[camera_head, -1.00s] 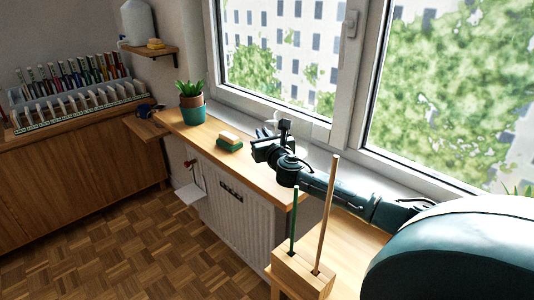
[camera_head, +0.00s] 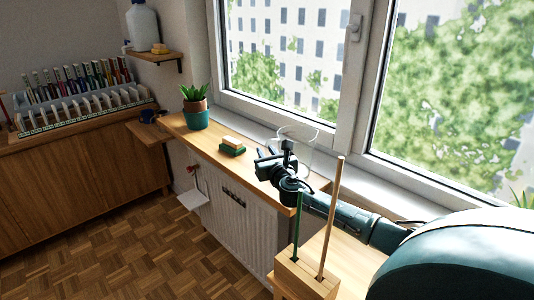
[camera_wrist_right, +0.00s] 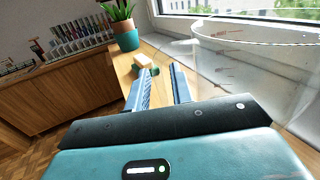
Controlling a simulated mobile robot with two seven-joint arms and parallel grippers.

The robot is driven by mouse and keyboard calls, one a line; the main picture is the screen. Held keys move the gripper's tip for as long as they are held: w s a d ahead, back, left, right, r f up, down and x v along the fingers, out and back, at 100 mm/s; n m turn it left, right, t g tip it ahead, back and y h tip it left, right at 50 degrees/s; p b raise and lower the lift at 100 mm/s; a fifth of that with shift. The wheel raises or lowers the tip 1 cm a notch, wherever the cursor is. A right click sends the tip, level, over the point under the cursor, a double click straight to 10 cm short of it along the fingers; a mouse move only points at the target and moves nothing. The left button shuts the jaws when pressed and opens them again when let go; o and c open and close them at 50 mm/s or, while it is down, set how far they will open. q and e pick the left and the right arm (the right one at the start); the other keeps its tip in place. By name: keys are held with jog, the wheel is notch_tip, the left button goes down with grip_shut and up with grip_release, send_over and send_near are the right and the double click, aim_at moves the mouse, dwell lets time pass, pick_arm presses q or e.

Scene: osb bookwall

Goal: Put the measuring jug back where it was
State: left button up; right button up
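The clear measuring jug (camera_head: 307,146) is at the window end of the wooden ledge, just behind and right of my right gripper. Its base is hidden in the head view by my gripper and wrist. In the right wrist view the see-through jug (camera_wrist_right: 240,70) is large and close, to the right of the fingers. My right gripper (camera_head: 265,162) is above the ledge. In the wrist view its two fingers (camera_wrist_right: 160,80) are apart with nothing between them. My left gripper is not in view.
Near me a wooden block (camera_head: 300,277) holds two upright sticks. The window frame (camera_head: 345,110) borders the ledge. A rack of books (camera_head: 75,100) is at the left.

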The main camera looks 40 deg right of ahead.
jog(key=shift+o, duration=0.5)
jog(key=shift+r, duration=0.15)
jog(key=v, duration=0.7)
jog(key=shift+s, duration=0.2)
jog(key=shift+a, duration=0.1)
